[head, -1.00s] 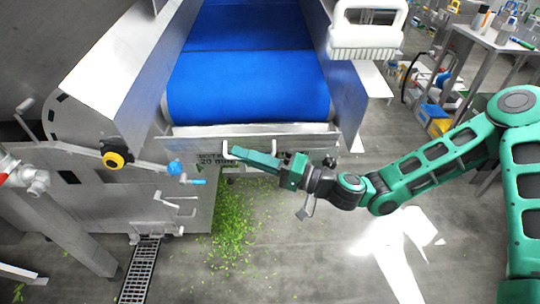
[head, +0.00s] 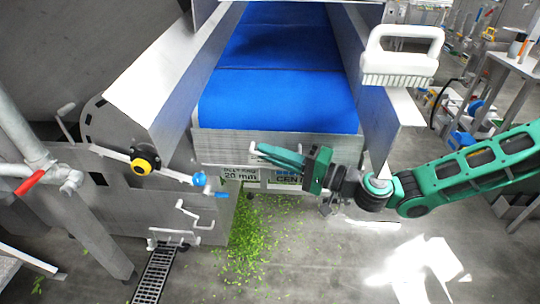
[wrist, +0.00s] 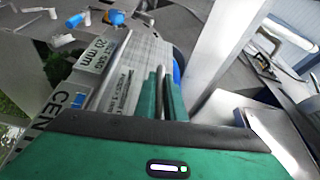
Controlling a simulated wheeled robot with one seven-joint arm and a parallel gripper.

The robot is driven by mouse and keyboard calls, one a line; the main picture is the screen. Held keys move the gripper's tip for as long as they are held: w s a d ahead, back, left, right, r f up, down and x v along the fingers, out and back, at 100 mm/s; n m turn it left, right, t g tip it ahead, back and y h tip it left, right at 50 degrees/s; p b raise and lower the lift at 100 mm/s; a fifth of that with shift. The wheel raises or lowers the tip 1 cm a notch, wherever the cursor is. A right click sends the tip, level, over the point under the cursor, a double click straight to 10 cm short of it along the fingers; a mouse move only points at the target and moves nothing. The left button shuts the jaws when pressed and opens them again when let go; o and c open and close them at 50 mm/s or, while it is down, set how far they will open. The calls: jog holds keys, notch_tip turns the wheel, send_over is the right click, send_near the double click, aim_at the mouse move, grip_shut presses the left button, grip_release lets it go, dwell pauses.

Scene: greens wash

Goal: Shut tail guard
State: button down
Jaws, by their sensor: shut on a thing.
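The ribbed panel also shows in the wrist view (wrist: 137,60), beside the fingers. The fingers hide part of the handle and panel.
The blue belt (head: 280,98) runs back between metal side walls. A white brush (head: 400,62) is at the right wall. A black-and-yellow knob (head: 145,162) and blue-tipped levers are at left. Green scraps (head: 250,240) lie on the floor by a drain grate (head: 155,272).

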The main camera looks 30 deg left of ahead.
jog(key=shift+s, duration=0.1)
dwell(0.3)
jog(key=c, duration=1.8)
grip_release()
jog(key=shift+a, duration=0.1)
jog(key=shift+c, duration=0.2)
jog(key=d, duration=1.1)
jog(key=shift+f, duration=0.4)
